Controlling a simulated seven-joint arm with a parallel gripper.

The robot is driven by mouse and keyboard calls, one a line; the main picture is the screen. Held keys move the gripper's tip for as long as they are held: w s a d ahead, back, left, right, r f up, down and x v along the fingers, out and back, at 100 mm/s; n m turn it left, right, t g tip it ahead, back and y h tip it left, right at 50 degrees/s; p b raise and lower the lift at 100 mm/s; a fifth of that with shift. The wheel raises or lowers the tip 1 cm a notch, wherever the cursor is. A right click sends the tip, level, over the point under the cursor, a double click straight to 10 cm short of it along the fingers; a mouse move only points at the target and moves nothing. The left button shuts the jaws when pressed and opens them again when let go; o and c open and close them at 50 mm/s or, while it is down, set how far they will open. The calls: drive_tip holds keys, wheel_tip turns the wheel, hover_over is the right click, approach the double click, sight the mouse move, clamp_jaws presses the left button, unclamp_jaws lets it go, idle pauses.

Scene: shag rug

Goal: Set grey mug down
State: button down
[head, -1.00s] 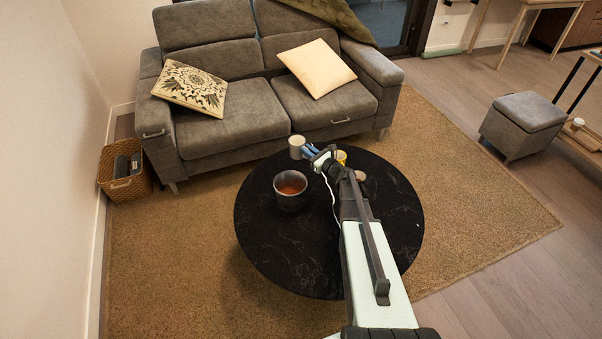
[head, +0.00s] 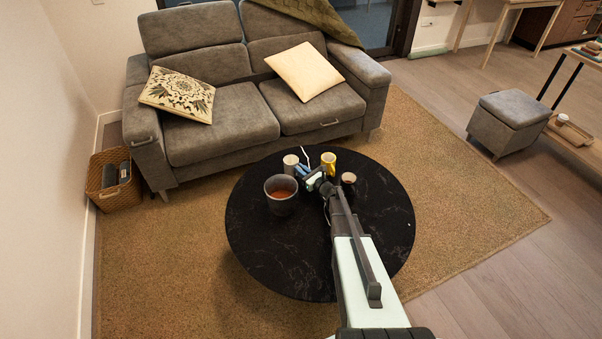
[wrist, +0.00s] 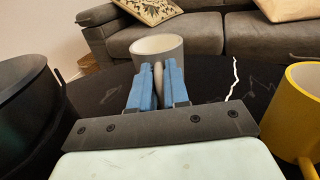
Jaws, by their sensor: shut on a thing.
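The grey mug (head: 291,164) is near the far edge of the round black table (head: 290,255), between a dark pot and a yellow mug. In the wrist view the grey mug (wrist: 171,47) is upright straight ahead, its handle towards me. My gripper (head: 305,172) has its blue fingers shut on the mug's handle. In the wrist view the fingers (wrist: 158,82) stand on either side of the handle. The mug's base is hidden behind the fingers, so I cannot tell whether it touches the table.
The dark pot (head: 281,194) with reddish contents stands left of the mug. The yellow mug (head: 328,162) and a small dark cup (head: 348,180) stand to the right. A white cord (wrist: 234,78) lies nearby. The grey sofa (head: 220,110) is behind. The table's front is clear.

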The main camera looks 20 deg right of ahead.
drive_tip(key=shift+f, duration=0.7)
drive_tip(key=shift+f, duration=0.15)
drive_tip(key=c, duration=1.1)
unclamp_jaws()
drive_tip(key=shift+s, duration=0.15)
drive_tip(key=v, duration=1.1)
drive_tip(key=shift+s+d, duration=0.15)
drive_tip(key=shift+s, duration=0.15)
